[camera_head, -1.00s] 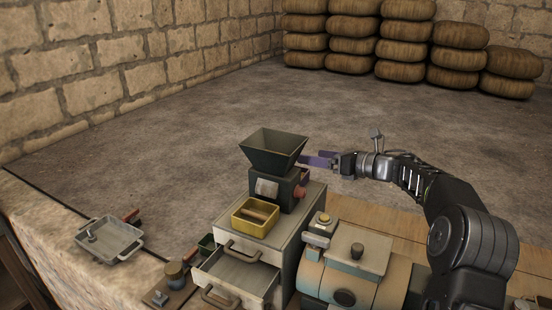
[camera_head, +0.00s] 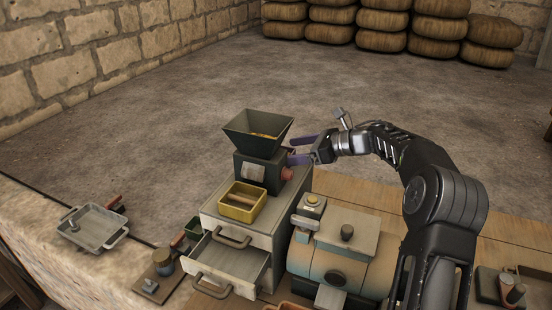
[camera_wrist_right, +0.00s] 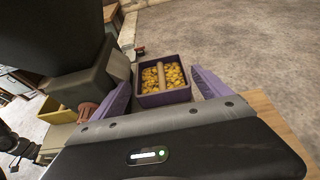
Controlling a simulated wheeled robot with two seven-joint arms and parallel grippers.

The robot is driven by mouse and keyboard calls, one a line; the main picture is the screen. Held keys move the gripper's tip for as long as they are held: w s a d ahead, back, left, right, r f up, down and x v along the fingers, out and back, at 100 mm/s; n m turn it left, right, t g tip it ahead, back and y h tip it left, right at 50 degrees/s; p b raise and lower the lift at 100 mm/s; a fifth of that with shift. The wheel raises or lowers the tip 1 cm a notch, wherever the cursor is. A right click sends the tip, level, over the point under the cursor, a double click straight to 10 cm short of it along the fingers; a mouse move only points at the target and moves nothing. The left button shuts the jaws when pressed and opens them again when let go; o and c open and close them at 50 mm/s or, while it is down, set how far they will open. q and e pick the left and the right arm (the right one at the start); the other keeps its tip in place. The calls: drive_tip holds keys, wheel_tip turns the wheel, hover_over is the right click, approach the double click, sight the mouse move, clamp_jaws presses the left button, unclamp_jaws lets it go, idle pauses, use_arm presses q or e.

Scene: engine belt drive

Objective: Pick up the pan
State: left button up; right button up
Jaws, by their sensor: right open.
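A purple pan (camera_wrist_right: 151,98) with a wooden crossbar and yellow pieces inside shows in the right wrist view. It lies beyond and between the two purple fingers of my right gripper (camera_head: 297,149), which is open and empty. In the head view the mill hides most or all of this pan. A yellow pan (camera_head: 236,211) with a similar crossbar sits on the grey drawer cabinet (camera_head: 273,243), in front of the dark mill. My right gripper is just right of the mill's body (camera_head: 246,172).
The mill's hopper (camera_head: 240,138) holds some yellow material. The cabinet's drawer (camera_head: 228,262) stands open. A tan motor-like machine (camera_head: 330,262) is right of the cabinet. A grey two-handled tray (camera_head: 92,226) lies at the left. The floor behind is clear up to stacked sacks (camera_head: 383,20).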

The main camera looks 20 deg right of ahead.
drive_tip(key=shift+w+a, duration=0.1)
drive_tip(key=p+x, duration=0.1)
drive_tip(key=x, duration=0.4)
drive_tip(key=shift+f, duration=0.1)
drive_tip(key=shift+c, duration=0.5)
drive_tip(key=c, duration=1.2)
